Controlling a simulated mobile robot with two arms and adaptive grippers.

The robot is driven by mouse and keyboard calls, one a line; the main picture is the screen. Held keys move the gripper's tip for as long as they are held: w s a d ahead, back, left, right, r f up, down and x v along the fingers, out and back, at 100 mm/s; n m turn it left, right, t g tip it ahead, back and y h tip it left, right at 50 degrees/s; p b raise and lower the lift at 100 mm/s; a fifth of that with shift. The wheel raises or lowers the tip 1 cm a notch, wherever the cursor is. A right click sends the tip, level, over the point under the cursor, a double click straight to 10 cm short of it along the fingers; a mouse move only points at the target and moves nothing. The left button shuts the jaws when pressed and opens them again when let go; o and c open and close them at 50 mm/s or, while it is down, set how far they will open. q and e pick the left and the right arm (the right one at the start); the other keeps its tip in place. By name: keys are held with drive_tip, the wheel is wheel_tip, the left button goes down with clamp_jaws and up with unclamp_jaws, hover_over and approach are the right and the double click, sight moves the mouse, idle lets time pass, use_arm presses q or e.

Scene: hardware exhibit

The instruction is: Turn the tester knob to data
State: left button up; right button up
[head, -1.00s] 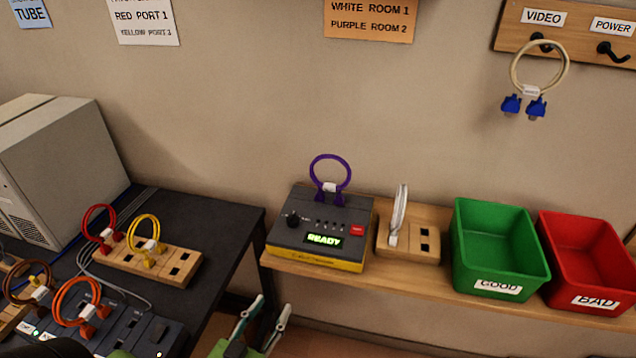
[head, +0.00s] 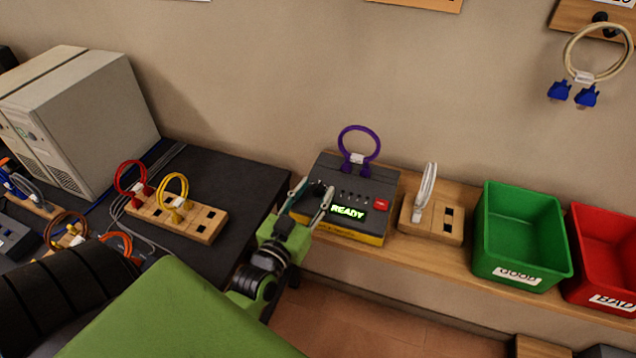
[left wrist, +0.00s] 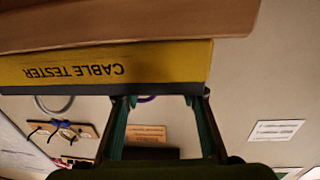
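The cable tester (head: 340,228) is a dark box with a yellow base on the wooden shelf. Its green display reads READY, and a purple cable loop (head: 358,142) stands plugged in at its back. My left gripper (head: 316,187) is open at the tester's left end, its two fingers apart. The knob shows only as a dark shape between the fingertips; its pointer and labels cannot be read. In the left wrist view the picture is upside down: the tester's yellow front (left wrist: 110,65) lies just beyond the open fingers (left wrist: 160,100). My right gripper is out of view.
A wooden holder (head: 418,222) with a white cable, a green GOOD bin (head: 520,215) and a red BAD bin (head: 600,240) stand right of the tester. A dark table (head: 235,180) with a wooden block (head: 195,220) and cables is at left.

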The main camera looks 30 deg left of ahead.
use_arm(q)
drive_tip(key=shift+w+a, duration=0.15)
drive_tip(key=shift+w, duration=0.9)
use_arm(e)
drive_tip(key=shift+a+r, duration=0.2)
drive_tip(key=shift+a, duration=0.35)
use_arm(q)
clamp_jaws()
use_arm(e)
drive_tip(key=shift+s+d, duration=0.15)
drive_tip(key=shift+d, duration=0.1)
